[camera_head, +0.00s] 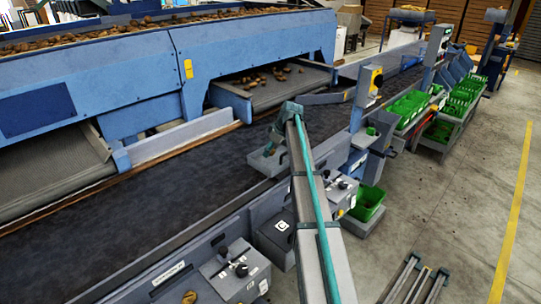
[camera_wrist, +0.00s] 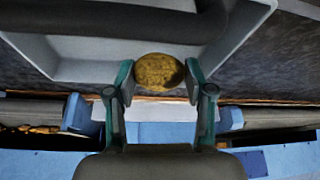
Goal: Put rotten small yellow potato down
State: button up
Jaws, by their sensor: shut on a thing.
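A small yellow-brown potato (camera_wrist: 157,72) with a dark patch on its right side sits between my fingertips in the wrist view. My gripper (camera_wrist: 159,78) is shut on it, one teal finger at each side. In the wrist view the potato overlaps the edge of a light grey tray or chute (camera_wrist: 90,70); I cannot tell whether it touches it. In the head view my gripper (camera_head: 268,150) is over a small grey tray or chute (camera_head: 258,166) at the near side of the dark conveyor belt (camera_head: 130,211). The potato is too small there to make out clearly.
A green bin (camera_head: 369,203) stands right of my arm, and several green crates (camera_head: 461,96) stand farther right. A blue hopper (camera_head: 250,50) lies behind the belt. The belt around my gripper looks bare.

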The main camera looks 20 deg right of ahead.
jog(key=shift+w+f+p, duration=0.15)
jog(key=shift+f+p, duration=0.1)
jog(key=shift+f, duration=0.65)
jog(key=shift+w+f+p, duration=0.1)
jog(key=shift+f+p, duration=0.15)
jog(key=shift+f, duration=0.6)
jog(key=shift+f, duration=0.1)
jog(key=shift+f, duration=0.1)
jog(key=o, duration=1.2)
jog(key=shift+r, duration=0.25)
jog(key=b+v, duration=0.3)
jog(key=v, duration=0.9)
jog(key=shift+f, duration=0.1)
